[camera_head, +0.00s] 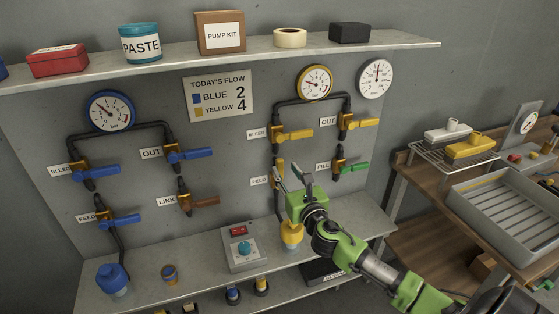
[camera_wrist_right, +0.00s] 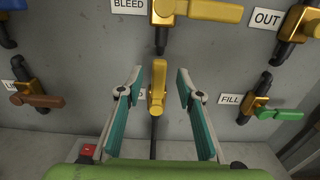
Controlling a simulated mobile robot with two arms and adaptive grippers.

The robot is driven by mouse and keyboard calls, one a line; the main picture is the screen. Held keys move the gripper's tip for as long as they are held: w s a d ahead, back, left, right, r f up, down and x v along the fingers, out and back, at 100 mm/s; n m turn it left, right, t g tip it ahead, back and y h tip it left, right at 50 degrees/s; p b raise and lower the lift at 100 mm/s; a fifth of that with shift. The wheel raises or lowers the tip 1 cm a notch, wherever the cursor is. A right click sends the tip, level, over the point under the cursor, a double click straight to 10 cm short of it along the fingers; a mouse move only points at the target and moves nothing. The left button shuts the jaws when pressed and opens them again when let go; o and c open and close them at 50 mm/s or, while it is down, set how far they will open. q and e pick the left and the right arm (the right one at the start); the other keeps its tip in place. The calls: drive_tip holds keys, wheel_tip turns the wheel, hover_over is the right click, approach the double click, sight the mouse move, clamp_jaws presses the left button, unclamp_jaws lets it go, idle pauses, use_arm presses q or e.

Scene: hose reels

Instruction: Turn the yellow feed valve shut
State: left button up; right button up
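The yellow feed valve (camera_head: 279,170) is on the wall panel beside its FEED label (camera_head: 259,182). In the wrist view, its yellow handle (camera_wrist_right: 156,92) looks upright, in line with the pipe, and part of its label is hidden behind a finger. My right gripper (camera_head: 291,172) is in front of the valve in the head view. In the wrist view, my right gripper (camera_wrist_right: 160,76) is open, with one finger on each side of the handle and a gap showing on both sides. I cannot tell how deep the handle sits between the fingers. My left gripper is not in view.
The yellow bleed valve (camera_head: 294,134) is above and the green fill valve (camera_head: 350,168) to the right. The brown link valve (camera_head: 202,201) is to the left. Below, a shelf (camera_head: 203,263) holds a control box (camera_head: 244,253) and a yellow bottle (camera_head: 291,235).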

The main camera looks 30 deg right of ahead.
sight(281, 164)
drive_tip(key=x, duration=0.6)
drive_tip(key=shift+w+a, duration=0.1)
drive_tip(key=shift+w, duration=0.05)
clamp_jaws()
